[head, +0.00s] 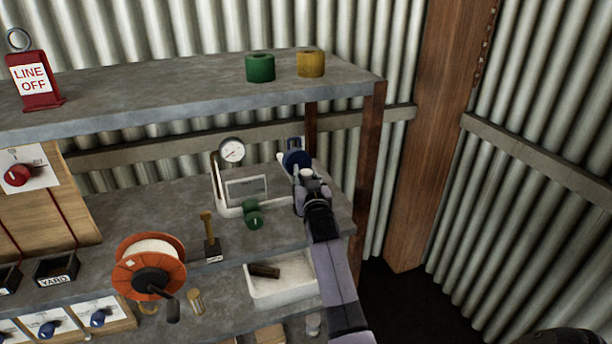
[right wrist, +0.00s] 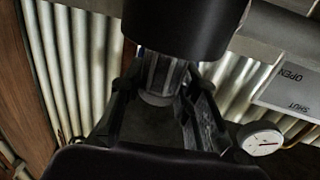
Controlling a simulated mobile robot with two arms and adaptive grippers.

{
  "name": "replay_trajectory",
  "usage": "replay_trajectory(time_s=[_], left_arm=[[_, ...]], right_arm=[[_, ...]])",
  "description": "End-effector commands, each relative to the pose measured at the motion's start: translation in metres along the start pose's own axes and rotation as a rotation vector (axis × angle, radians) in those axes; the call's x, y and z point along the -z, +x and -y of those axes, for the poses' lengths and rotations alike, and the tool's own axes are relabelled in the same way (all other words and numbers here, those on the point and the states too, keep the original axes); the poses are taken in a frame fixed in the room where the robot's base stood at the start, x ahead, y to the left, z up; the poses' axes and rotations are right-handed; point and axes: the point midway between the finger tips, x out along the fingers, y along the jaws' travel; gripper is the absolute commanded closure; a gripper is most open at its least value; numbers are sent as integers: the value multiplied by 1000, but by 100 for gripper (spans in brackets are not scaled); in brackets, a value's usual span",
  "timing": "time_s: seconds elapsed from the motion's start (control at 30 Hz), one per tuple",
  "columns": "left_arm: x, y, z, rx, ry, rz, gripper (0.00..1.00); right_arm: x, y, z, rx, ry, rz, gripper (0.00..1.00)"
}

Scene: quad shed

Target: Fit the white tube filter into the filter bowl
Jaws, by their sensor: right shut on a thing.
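My right gripper (head: 299,182) reaches to the right end of the middle shelf, just below a dark blue round head (head: 296,158). In the right wrist view its fingers (right wrist: 165,82) are shut on a greyish ribbed cylinder (right wrist: 158,84) with a pale round end. I cannot tell whether this is the white tube filter or the filter bowl. A wide dark cylinder (right wrist: 175,28) sits directly above it, and I cannot tell whether the two touch. No other white tube filter shows clearly.
A round gauge (head: 232,150) and a white-framed panel (head: 246,188) stand left of the gripper, with a green valve handle (head: 253,216) in front. Green (head: 260,68) and yellow (head: 311,64) rings sit on the upper shelf (head: 190,88). A white tray (head: 282,286) lies below.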

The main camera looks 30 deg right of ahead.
Motion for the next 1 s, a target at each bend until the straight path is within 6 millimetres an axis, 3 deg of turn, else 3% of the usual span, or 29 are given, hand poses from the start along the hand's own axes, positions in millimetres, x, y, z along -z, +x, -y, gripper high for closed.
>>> replay_trajectory(time_s=[1.0], left_arm=[[1, 0, 0, 0, 0, -1, 47]], right_arm=[[-4, -1, 0, 0, 0, 0, 98]])
